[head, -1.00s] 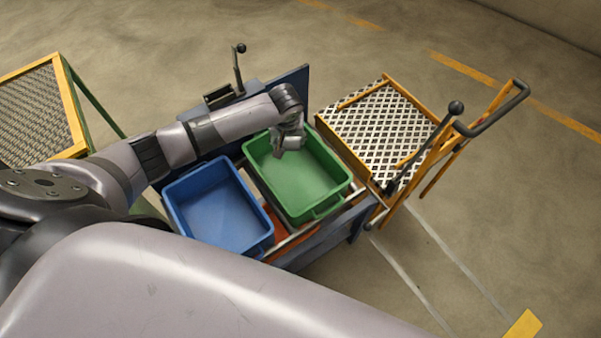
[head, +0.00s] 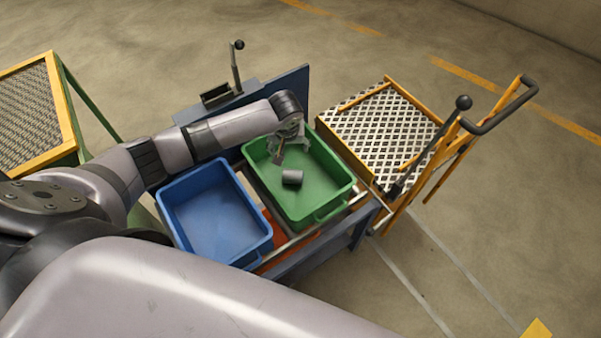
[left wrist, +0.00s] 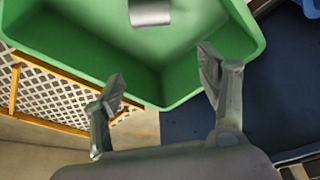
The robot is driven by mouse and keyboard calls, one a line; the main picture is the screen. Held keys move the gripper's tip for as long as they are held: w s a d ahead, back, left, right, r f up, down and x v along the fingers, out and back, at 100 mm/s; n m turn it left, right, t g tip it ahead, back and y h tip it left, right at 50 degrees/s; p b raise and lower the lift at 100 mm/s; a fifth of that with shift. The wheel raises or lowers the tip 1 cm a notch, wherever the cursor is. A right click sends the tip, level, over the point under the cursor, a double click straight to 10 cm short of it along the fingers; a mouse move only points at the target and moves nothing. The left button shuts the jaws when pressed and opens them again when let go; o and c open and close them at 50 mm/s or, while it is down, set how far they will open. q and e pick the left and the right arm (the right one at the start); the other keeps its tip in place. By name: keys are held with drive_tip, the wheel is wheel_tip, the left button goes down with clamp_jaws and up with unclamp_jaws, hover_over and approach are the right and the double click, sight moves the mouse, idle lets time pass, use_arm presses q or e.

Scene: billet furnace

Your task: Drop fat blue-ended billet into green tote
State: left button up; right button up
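The green tote (head: 322,213) stands on the blue stand, right of the blue tote (head: 165,205). A short grey metal billet (head: 292,177) is inside the green tote or just above its floor; no blue end shows. The billet also shows at the top of the left wrist view (left wrist: 150,13), apart from my fingers. My left gripper (head: 279,155) is over the far part of the green tote. In the left wrist view my left gripper (left wrist: 160,85) has its fingers wide apart with nothing between them. My right gripper is not in view.
A yellow cart (head: 385,125) with a lattice top and black handle stands right of the green tote. A lever with a black knob (head: 236,65) rises behind the totes. A yellow-framed mesh table (head: 35,110) is at left. Floor at right is open.

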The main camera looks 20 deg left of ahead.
use_arm(q)
drive_tip(key=shift+o, duration=0.7)
drive_tip(key=v, duration=1.2)
drive_tip(key=shift+w, duration=0.1)
